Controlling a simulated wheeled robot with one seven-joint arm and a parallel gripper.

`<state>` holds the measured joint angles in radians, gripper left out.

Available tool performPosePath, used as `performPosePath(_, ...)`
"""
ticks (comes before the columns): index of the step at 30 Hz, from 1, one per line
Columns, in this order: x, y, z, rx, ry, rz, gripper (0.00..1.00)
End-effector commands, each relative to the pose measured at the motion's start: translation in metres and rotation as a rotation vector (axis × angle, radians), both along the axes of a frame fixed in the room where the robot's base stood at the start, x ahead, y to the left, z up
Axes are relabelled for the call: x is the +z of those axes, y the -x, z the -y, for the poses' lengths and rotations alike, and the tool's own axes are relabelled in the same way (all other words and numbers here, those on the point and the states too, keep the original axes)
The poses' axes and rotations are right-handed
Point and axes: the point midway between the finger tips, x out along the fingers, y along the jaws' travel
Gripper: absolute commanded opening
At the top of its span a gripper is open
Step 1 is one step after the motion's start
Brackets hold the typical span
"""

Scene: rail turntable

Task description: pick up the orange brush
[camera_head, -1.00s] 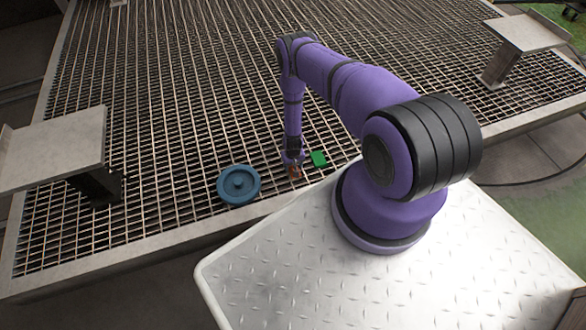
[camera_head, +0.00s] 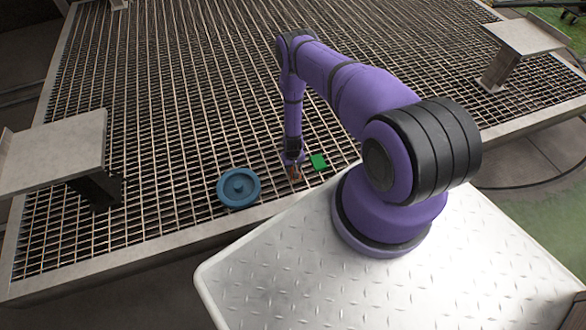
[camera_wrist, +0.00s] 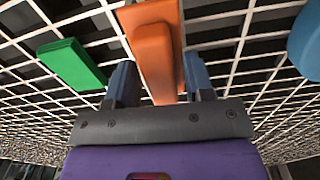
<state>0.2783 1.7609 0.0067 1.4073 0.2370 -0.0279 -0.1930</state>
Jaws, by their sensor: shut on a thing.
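The orange brush (camera_wrist: 154,52) is between the two fingers of my gripper (camera_wrist: 160,80) in the wrist view, with a finger on each side of it. My gripper is shut on it. In the head view my gripper (camera_head: 292,171) is low over the metal grating, and only a small reddish bit of the brush shows there. I cannot tell whether the brush still touches the grating.
A green block (camera_head: 318,162) lies on the grating (camera_head: 180,120) just right of my gripper; the wrist view shows it at left (camera_wrist: 72,65). A blue round lidded thing (camera_head: 238,187) is to the left. Grey raised plates (camera_head: 55,150) stand at the sides.

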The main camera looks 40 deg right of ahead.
Motion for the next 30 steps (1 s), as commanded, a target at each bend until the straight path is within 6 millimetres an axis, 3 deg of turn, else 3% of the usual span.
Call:
performPosePath(4,0.02,-0.001,0.0,0.0,0.0,0.001,0.23)
performPosePath(21,0.031,0.131,-0.005,-0.001,-0.001,-0.004,0.23)
performPosePath(30,0.033,0.159,-0.006,0.0,0.0,-0.001,0.23)
